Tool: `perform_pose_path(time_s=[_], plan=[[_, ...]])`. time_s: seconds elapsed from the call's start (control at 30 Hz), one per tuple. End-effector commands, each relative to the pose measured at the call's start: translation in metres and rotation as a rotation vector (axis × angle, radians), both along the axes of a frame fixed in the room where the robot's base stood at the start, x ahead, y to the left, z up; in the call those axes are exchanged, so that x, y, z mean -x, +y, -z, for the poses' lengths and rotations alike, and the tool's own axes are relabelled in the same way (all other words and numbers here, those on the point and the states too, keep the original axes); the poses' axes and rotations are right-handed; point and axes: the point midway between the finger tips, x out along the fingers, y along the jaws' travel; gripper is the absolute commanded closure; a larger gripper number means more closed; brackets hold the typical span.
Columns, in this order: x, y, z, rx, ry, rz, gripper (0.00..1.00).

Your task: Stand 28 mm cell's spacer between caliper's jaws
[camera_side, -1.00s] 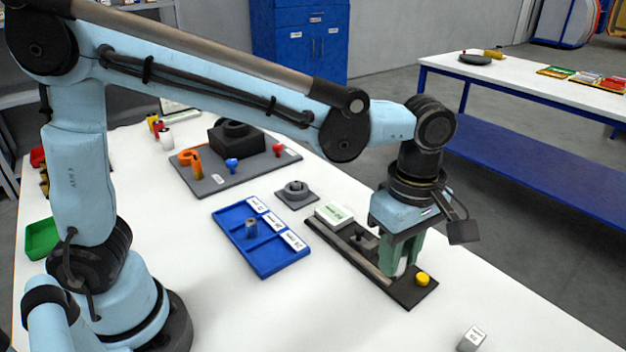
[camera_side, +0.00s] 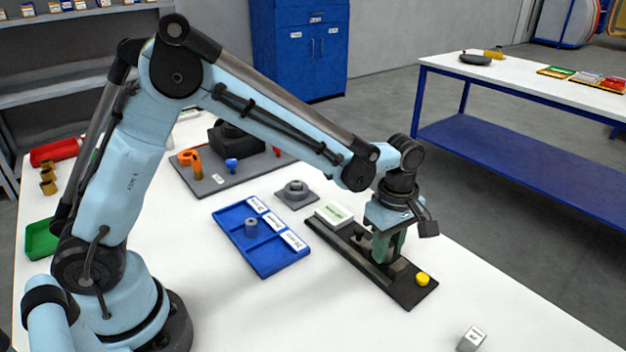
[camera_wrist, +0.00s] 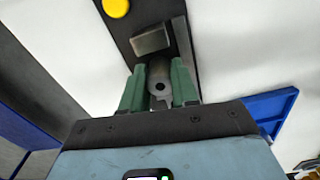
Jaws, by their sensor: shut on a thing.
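My gripper (camera_side: 386,248) is over the dark caliper (camera_side: 405,293), at its middle. In the wrist view its green fingers (camera_wrist: 158,70) are shut on a grey spacer (camera_wrist: 161,87), a cylinder with a hole in its end. A grey block-like jaw of the caliper (camera_wrist: 151,39) is just beyond the spacer, on the side toward the yellow button (camera_wrist: 116,8). Another jaw (camera_side: 358,238) shows left of the fingers in the side view. The fingers hide the spacer there. I cannot tell whether it touches the caliper bed.
A blue three-cell tray (camera_side: 272,271) holds another grey spacer (camera_side: 251,226) in its middle cell; its labels are unreadable. A ring on a grey plate (camera_side: 296,190) stands behind. A labelled grey block (camera_side: 471,339) is front right.

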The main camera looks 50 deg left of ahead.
Motion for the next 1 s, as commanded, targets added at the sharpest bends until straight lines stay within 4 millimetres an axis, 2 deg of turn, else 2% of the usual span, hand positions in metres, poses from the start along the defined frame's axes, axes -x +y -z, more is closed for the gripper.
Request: perform_pose_path(time_s=[0.1,0.47,0.5,0.67,1.0], plan=[[0.0001,-0.0003,0.009,0.0,0.0,0.0,1.0],[0.0003,-0.0005,0.0122,0.0,0.0,0.0,1.0],[0.0003,-0.0005,0.0128,0.0,0.0,0.0,0.7],[0.0008,-0.0003,0.0124,0.0,0.002,0.0,0.46],[0.0025,-0.0004,0.0107,-0.001,0.006,0.002,0.46]])
